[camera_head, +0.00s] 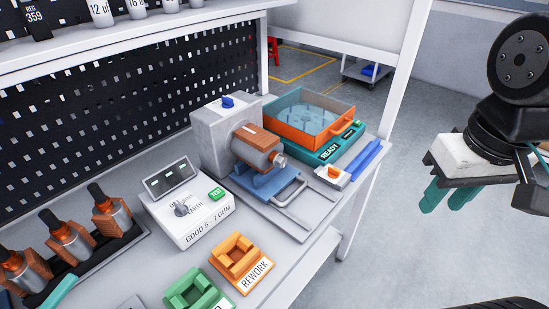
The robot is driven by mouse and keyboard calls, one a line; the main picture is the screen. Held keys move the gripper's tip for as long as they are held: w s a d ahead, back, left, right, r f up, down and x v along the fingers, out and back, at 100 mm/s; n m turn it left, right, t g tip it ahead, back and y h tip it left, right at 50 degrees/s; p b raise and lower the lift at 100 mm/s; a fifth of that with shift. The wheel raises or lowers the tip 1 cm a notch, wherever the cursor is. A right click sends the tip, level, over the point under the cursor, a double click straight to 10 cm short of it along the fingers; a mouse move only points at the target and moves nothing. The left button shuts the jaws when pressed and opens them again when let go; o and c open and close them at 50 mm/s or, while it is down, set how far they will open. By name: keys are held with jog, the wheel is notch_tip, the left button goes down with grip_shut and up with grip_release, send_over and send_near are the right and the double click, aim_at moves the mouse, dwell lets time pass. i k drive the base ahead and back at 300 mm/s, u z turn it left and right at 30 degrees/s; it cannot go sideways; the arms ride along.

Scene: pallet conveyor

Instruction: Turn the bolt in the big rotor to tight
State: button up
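The largest rotor-like part (255,146), a copper and grey cylinder, lies on its side at the grey block-shaped machine (212,135), over a blue cradle (262,185). A small metallic end (280,160) sticks out at its right; I cannot tell whether this is the bolt, nor how tight it is. My gripper (445,203) hangs at the right over the floor, well apart from the bench and the rotor. Its two teal fingers point down with a gap between them and nothing held.
Several smaller copper parts (70,239) stand in a rack at left. A tester box (190,210), an orange REWORK holder (241,258) and a green holder (197,291) are in front. An orange-rimmed bin (309,117) stands behind. Free floor lies between bench and gripper.

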aim_at(280, 160)
jog(key=z, duration=0.85)
jog(key=k, duration=1.1)
jog(key=u, duration=1.25)
jog(key=i, duration=0.45)
